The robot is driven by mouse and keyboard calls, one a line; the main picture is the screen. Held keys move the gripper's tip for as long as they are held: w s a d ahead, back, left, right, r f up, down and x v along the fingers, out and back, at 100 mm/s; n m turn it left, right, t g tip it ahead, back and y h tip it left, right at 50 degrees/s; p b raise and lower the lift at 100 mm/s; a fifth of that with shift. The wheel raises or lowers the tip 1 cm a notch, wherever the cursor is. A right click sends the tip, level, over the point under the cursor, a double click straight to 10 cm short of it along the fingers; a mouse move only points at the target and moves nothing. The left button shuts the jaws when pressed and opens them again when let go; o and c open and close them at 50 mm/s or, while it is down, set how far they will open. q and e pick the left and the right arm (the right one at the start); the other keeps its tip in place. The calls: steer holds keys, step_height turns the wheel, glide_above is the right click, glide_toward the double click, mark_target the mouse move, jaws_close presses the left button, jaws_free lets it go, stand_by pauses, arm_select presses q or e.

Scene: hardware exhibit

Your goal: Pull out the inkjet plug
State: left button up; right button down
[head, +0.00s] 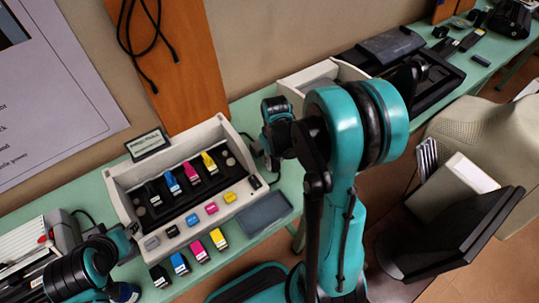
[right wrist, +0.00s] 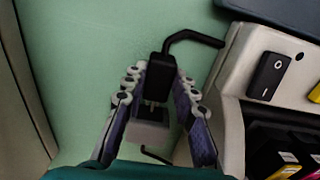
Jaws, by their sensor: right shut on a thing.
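The inkjet plug (right wrist: 161,72) is a black block with a cord bending off to the upper right in the right wrist view. My right gripper (right wrist: 160,82) is shut on it, one finger on each side. Metal prongs show below the plug, beside a grey socket block (right wrist: 150,132), so at least part of their length is outside it. In the head view my right gripper (head: 271,152) reaches down beside the printer's right end, and the plug is hidden there.
The opened inkjet printer (head: 122,182) stands on the green table (head: 237,241) with several colour cartridges in and before it. A dark grey pad (head: 264,213) lies at its right. Another dark machine (head: 428,87) is farther right. A wall lies behind.

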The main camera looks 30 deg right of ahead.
mark_target(275, 164)
steer(key=shift+s, duration=0.2)
steer(key=c, duration=1.2)
jaws_free()
steer(key=shift+s, duration=0.1)
step_height(275, 164, up, 12)
steer(key=s+a+r+m+t, duration=0.1)
steer(key=s+a+r+t, duration=0.2)
steer(key=s+a+t, duration=0.4)
steer(key=a, duration=0.4)
steer(key=shift+s+r, duration=0.15)
steer(key=shift+s, duration=0.05)
